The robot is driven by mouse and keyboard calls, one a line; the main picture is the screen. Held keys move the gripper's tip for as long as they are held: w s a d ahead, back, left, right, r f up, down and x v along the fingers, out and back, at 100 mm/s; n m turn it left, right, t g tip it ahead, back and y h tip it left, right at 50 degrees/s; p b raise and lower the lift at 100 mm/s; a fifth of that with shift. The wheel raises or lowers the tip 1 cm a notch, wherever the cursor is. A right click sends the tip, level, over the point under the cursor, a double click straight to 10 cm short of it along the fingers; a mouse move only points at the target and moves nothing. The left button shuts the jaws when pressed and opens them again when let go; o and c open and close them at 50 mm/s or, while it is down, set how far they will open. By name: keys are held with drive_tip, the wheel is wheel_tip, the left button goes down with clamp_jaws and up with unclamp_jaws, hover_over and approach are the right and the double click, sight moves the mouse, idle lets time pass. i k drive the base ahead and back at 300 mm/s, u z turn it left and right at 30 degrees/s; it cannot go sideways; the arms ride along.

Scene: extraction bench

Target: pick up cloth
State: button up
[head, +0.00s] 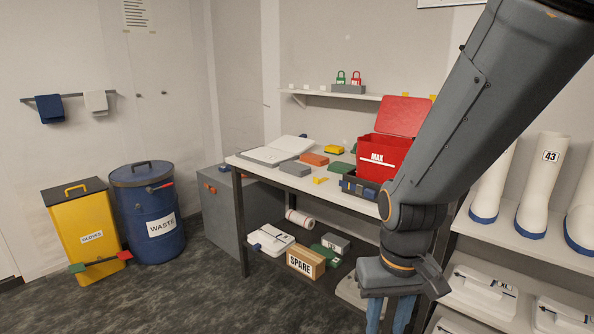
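Two cloths hang over a rail (68,97) on the left wall in the head view: a dark blue cloth (49,108) and a pale grey-white cloth (97,102) to its right. I cannot tell which one the task means. My gripper (389,318) points down at the bottom edge, right of centre, far from both cloths. Its two blue fingers stand apart with a gap between them, and nothing shows in the gap. The fingertips are cut off by the frame edge.
A yellow gloves bin (84,225) and a blue waste drum (146,237) stand below the rail. A bench (245,160) carries a red box (384,157) and small items. White boots (541,185) stand on a right shelf. Dark floor (165,295) at front left is clear.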

sight(299, 170)
drive_tip(key=u, duration=0.5)
drive_tip(key=i, duration=2.5)
drive_tip(key=z, duration=0.25)
